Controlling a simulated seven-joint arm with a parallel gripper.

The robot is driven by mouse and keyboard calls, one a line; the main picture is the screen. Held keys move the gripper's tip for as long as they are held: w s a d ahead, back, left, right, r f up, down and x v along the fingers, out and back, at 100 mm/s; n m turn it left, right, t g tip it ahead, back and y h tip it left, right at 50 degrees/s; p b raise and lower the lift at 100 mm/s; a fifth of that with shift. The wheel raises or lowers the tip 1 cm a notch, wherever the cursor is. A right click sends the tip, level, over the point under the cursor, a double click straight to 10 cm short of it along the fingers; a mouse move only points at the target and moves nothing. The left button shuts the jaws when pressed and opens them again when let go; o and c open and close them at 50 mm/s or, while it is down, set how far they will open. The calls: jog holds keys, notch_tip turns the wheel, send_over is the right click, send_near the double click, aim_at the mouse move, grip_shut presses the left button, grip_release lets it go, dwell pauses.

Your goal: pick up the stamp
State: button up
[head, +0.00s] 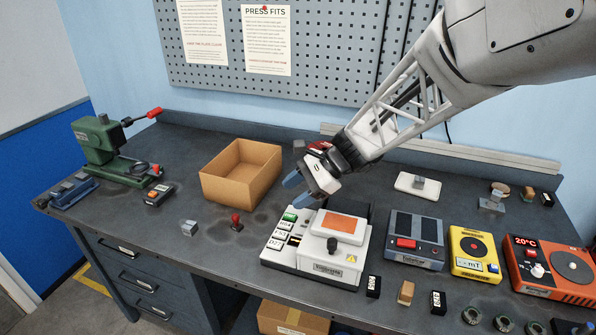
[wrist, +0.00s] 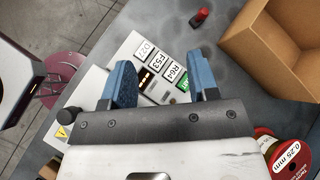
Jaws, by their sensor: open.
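A small red-handled piece with a dark base, which looks like the stamp (head: 236,221), stands on the bench in front of the cardboard box in the head view. It also shows near the top of the wrist view (wrist: 199,18). My gripper (head: 296,190) is in the air to the right of the stamp and above it, near the white machine. In the wrist view my gripper (wrist: 163,75) has its two blue fingers spread apart with nothing between them. The stamp lies beyond the fingertips, apart from them.
An open cardboard box (head: 241,186) stands behind the stamp. The white machine (head: 321,250) with an orange screen is to its right, a small grey block (head: 189,227) to its left. A green press (head: 104,145) stands far left. Bench around the stamp is mostly clear.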

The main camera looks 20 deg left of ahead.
jog(key=w+a+f+m+g+y, duration=0.1)
jog(key=a+f, duration=0.2)
jog(key=a, duration=0.5)
jog(key=w+a+f+m+g+y, duration=0.1)
jog(key=a+f, duration=0.3)
jog(key=a, duration=0.4)
jog(key=shift+a+f+m+y, duration=0.2)
jog(key=shift+m+y, duration=0.2)
jog(key=shift+m, duration=0.4)
send_near(231, 226)
jog(key=shift+s+a, duration=0.4)
jog(key=shift+a, duration=0.25)
jog(key=shift+s+a, duration=0.4)
jog(key=shift+a, duration=0.3)
jog(key=shift+s+a, duration=0.4)
jog(key=shift+a, duration=0.25)
jog(key=shift+x, duration=2.5)
jog(key=c, duration=1)
jog(key=shift+r, duration=0.1)
